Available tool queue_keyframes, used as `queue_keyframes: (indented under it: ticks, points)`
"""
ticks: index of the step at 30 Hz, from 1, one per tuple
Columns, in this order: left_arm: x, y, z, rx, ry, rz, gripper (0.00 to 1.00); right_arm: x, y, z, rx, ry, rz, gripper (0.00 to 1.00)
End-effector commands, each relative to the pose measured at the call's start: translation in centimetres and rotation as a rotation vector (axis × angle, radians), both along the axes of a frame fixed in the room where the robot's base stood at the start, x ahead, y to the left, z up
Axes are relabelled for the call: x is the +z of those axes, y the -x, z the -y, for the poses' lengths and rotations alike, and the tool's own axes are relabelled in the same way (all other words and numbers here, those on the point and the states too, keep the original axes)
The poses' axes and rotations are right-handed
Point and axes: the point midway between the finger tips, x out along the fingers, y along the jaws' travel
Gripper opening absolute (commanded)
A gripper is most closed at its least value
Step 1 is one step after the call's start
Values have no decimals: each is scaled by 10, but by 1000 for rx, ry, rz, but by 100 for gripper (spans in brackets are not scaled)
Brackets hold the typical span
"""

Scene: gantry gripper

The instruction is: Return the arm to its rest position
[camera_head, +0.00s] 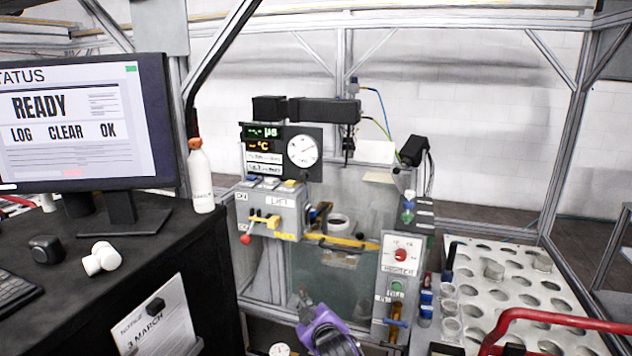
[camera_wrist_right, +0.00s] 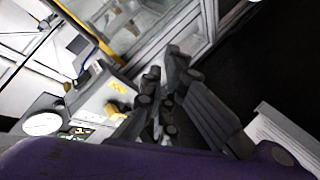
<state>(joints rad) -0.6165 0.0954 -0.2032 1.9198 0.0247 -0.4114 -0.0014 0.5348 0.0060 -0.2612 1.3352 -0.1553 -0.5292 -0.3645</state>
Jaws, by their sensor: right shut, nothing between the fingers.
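My right arm's purple wrist (camera_head: 325,328) comes up from the bottom middle of the head view, in front of the gantry machine's clear-walled cell. My right gripper (camera_head: 304,302) shows only as a small part at its upper left. In the right wrist view, the dark fingers of my right gripper (camera_wrist_right: 163,100) are together with nothing held. Behind them are the grey control box (camera_wrist_right: 98,98) with yellow parts and the machine frame. My left arm and gripper are not in view.
A black desk with a READY monitor (camera_head: 78,130) and a white bottle (camera_head: 200,178) stands at left. The grey control box (camera_head: 268,212) and the knob panel (camera_head: 397,285) flank the cell. At right are a tray with round holes (camera_head: 490,262) and a red handle (camera_head: 560,318).

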Motion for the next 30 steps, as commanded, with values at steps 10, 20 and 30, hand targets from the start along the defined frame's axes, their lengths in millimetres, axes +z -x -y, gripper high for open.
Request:
queue_keyframes:
  ticks: [10,20,30]
  points:
    - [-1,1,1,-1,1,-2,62,-99,187,112,-287,-512,-180,0]
    - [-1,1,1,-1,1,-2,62,-179,388,190,-506,-541,-382,0]
    - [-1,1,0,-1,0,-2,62,-212,460,205,-573,-509,-485,0]
